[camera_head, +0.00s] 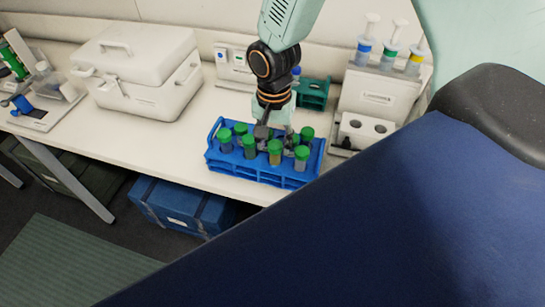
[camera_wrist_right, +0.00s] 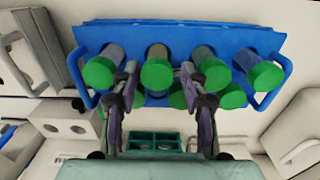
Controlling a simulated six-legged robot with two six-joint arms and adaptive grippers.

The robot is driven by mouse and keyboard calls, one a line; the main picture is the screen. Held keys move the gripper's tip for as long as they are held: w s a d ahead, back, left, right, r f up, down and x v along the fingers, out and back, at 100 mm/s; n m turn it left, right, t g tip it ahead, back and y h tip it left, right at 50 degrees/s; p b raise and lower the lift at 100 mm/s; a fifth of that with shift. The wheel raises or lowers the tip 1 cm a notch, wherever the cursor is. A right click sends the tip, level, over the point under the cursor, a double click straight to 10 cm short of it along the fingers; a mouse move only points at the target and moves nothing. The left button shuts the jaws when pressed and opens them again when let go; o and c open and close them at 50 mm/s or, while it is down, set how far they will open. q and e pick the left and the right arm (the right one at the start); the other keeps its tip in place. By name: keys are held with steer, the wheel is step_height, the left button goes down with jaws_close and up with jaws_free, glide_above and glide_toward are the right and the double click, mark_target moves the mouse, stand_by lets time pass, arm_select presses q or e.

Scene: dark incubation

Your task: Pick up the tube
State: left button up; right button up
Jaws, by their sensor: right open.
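A blue rack (camera_head: 262,173) on the white bench holds several upright tubes with green caps. One front-row tube (camera_head: 275,154) has amber contents; it also shows in the wrist view (camera_wrist_right: 157,73). My right gripper (camera_head: 277,138) is open and points down over the rack, behind the front row. In the wrist view its two fingers (camera_wrist_right: 158,83) appear on either side of the amber tube's cap; I cannot tell how deep they reach. Nothing is seen held. Some back-row tubes are partly hidden by the fingers. My left gripper is not in view.
A teal rack (camera_head: 313,95) stands behind the blue rack. A white holder (camera_head: 380,95) with syringe-like items is at the right. A white case (camera_head: 140,75) stands at the left. A blue box (camera_head: 180,207) is under the bench. Bare bench lies left of the rack.

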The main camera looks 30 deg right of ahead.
steer(key=shift+d+f, duration=0.15)
steer(key=shift+f, duration=0.3)
steer(key=shift+s+d, duration=0.2)
steer(key=shift+s, duration=0.05)
steer(key=shift+a, duration=0.25)
steer(key=shift+c, duration=0.5)
steer(key=shift+w+a, duration=0.15)
steer(key=shift+w, duration=0.05)
steer(key=shift+c, duration=1.4)
steer(key=shift+s+d, duration=0.2)
steer(key=shift+d, duration=0.1)
jaws_close()
steer(key=shift+w+a, duration=0.1)
